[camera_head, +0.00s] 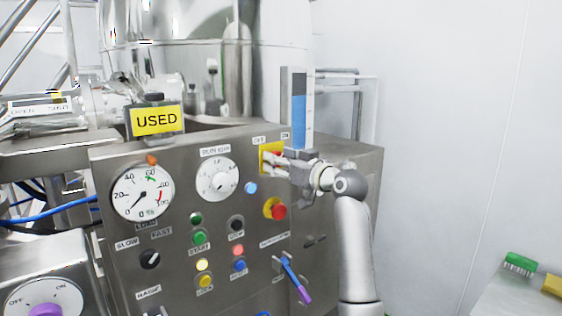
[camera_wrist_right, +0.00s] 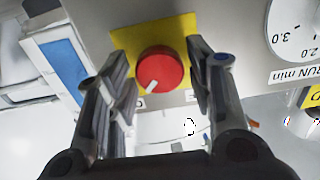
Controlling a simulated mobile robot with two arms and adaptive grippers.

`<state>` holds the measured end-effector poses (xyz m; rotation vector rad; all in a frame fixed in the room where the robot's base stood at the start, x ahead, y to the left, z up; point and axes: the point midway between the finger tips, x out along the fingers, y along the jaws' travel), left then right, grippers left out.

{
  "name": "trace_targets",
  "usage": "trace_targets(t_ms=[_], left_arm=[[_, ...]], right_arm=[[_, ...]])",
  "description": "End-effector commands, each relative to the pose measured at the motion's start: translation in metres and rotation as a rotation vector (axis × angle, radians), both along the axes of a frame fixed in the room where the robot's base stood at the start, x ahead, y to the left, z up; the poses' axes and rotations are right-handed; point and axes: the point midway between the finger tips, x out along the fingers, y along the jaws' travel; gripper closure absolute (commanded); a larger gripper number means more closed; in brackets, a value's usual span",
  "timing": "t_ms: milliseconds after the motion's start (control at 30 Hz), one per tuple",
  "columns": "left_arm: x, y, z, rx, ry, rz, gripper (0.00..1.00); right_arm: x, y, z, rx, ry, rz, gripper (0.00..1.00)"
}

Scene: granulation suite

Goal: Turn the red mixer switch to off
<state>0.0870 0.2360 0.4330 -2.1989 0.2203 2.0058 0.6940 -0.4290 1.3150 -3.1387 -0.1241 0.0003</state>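The red mixer switch (camera_wrist_right: 160,70) is a round knob on a yellow plate (camera_wrist_right: 150,35), with a white mark pointing to the lower left in the right wrist view. In the head view it sits at the panel's upper right, mostly hidden, under OFF and ON labels; the yellow plate (camera_head: 266,147) shows beside my gripper. My right gripper (camera_head: 277,163) reaches it from the right. In the wrist view the fingers (camera_wrist_right: 158,72) are open, one on each side of the knob, with gaps visible; contact cannot be confirmed. My left gripper is not in view.
Below the switch are a red emergency button (camera_head: 278,211) on yellow and a blue-and-purple lever (camera_head: 294,278). A run dial (camera_head: 217,179) and a gauge (camera_head: 141,192) lie left. A yellow USED sign (camera_head: 156,121) stands on top.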

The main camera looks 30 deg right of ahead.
Motion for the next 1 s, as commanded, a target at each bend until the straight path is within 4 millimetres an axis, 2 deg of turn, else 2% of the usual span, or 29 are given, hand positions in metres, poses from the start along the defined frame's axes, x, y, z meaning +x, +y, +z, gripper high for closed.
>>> trace_targets(t_ms=[33,200,233,567,1000], left_arm=[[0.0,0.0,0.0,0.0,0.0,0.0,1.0],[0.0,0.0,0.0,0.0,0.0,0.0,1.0],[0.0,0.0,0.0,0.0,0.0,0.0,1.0],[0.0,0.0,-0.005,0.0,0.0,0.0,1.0],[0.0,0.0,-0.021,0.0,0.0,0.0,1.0]], right_arm=[[0.0,0.0,0.0,0.0,0.0,0.0,0.63],[0.0,0.0,0.0,0.0,0.0,0.0,0.85],[0.0,0.0,0.0,0.0,0.0,0.0,0.86],[0.0,-0.001,-0.001,-0.057,-0.004,-0.001,0.86],[0.0,-0.002,-0.002,-0.399,-0.03,-0.003,0.86]])
